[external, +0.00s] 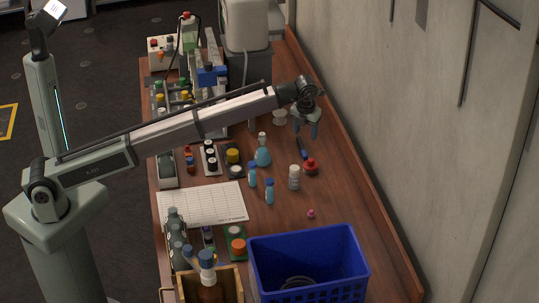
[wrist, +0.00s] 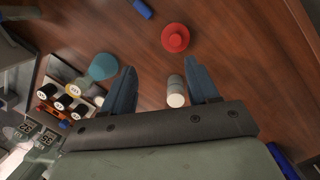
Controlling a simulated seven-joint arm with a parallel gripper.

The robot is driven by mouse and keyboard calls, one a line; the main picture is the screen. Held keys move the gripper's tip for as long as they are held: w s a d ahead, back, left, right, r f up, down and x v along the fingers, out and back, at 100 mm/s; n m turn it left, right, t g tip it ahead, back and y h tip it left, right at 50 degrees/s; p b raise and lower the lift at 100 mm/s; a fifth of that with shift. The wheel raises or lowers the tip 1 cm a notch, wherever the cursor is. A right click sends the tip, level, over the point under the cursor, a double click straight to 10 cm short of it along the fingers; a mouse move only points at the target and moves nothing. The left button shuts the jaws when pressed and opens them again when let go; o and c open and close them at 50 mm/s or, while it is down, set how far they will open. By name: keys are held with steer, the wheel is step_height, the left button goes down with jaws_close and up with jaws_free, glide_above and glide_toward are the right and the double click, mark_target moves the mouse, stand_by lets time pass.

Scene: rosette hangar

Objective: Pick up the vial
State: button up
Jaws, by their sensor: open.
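A small pale vial-like bottle with a white cap (external: 294,177) stands on the wooden bench, left of the red-topped item. In the wrist view a pale cylinder with a white end (wrist: 176,92), seemingly the same bottle, shows between my fingers, nearer the right one. My gripper (external: 306,130) is open and empty, pointing down above the bench; its two dark fingers (wrist: 160,88) show in the wrist view. Two small blue bottles (external: 252,176) (external: 269,191) stand to the left. I cannot tell for sure which one is the vial.
A red knob-like item (external: 311,167) also shows in the wrist view (wrist: 175,38). A teal flask (external: 263,156), racked dark bottles (external: 210,157) and a white sheet (external: 202,204) lie left. A blue crate (external: 307,262) stands in front. The bench's right side is mostly clear beside the wall.

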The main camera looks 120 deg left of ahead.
steer(key=s+d+f+n+g+y, duration=0.1)
steer(key=s+d+f+y, duration=0.2)
steer(key=s+d+y, duration=0.15)
steer(key=s+d+r+y, duration=0.3)
steer(key=s+d+y, duration=0.3)
steer(key=d+y, duration=0.25)
steer(key=m+t+y, duration=0.2)
steer(key=y, duration=0.1)
glide_above(250, 176)
steer(key=d, duration=0.2)
step_height(250, 176, down, 5)
steer(key=shift+f, duration=4.1)
steer(key=shift+a, duration=2.6)
steer(key=c, duration=1)
steer(key=shift+c, duration=0.2)
